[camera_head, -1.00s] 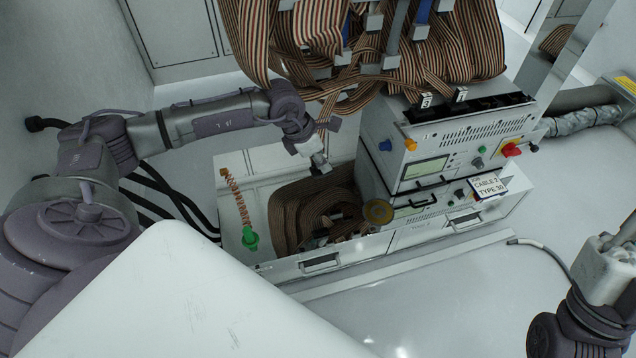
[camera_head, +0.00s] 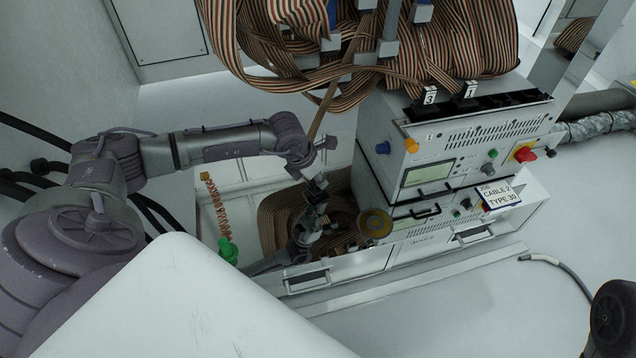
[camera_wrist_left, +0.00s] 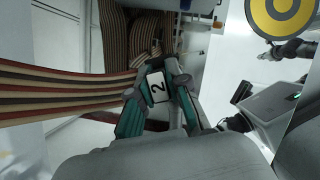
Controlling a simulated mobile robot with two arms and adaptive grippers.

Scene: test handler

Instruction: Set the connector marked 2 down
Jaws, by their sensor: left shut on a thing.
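The connector marked 2 is a small block with a white label; it shows in the left wrist view (camera_wrist_left: 156,86). My left gripper (camera_wrist_left: 158,108) is shut on it, with teal-sided fingers on both sides. A striped ribbon cable (camera_wrist_left: 60,92) runs from the connector to the left in that view. In the head view my left gripper (camera_head: 317,188) is above the open drawer compartment with coiled ribbon cable (camera_head: 275,215). The connector is too small and dark there to read. My right gripper is out of sight; only part of that arm shows at the lower right.
The tester (camera_head: 440,160) stands right of the gripper, with connectors marked 3 (camera_head: 430,96) and 1 (camera_head: 470,90) on top. A card (camera_head: 498,195) reads CABLE 2 TYPE 30. A yellow disc (camera_head: 375,222) is close by. A dark jointed shape (camera_head: 305,240) below the gripper is unclear.

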